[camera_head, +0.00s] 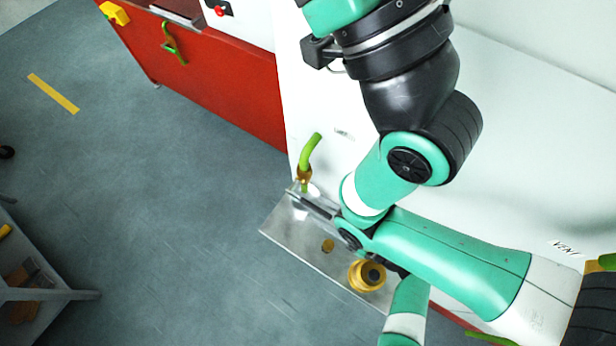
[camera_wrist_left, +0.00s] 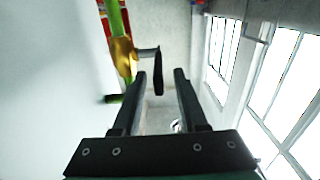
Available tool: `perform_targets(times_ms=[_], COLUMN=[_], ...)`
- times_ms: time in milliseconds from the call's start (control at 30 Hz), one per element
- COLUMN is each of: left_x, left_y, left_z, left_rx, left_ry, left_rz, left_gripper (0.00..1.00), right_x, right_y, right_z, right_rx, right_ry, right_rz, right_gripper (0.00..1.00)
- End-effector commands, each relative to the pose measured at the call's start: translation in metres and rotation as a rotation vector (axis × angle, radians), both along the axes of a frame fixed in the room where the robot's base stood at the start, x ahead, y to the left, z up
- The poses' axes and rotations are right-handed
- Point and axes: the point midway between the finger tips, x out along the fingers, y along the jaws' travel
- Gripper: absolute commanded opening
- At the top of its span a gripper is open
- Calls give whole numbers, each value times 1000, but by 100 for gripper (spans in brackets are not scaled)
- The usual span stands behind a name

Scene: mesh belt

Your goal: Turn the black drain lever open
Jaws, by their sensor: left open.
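The black drain lever (camera_wrist_left: 158,75) shows in the left wrist view as a narrow dark bar on a short stem from a brass valve (camera_wrist_left: 122,58). The valve sits on a green pipe and also shows in the head view (camera_head: 304,174), against the white wall. My left gripper (camera_head: 302,196) is open, close by the valve and above a metal tray. In the left wrist view the lever appears in line with the gap between the fingertips. I cannot tell whether it is inside the gap or just beyond. In the head view I cannot make out the lever. My right gripper does not show.
The metal tray (camera_head: 290,240) is under the valve, with a round brass fitting (camera_head: 362,277) near its front end. The white machine wall is close beside the arm. A red panel (camera_head: 215,85) is further back. Grey floor (camera_head: 170,220) is open to the left.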

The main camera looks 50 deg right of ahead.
Motion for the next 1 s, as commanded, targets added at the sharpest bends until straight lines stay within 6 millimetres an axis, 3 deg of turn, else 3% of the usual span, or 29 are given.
perform_targets(times_ms=[200,567,800,1000], left_x=[37,45,45,45], left_y=[8,9,9,9], left_z=[-1,0,0,0], left_rx=[-1,0,0,0], left_ry=[-1,-1,-1,-1], left_rz=[2,-1,-1,-2], left_gripper=[42,42,0,0], right_x=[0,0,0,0], right_y=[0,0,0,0], right_z=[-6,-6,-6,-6], right_rx=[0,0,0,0], right_ry=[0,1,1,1], right_rz=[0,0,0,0], right_gripper=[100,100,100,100])
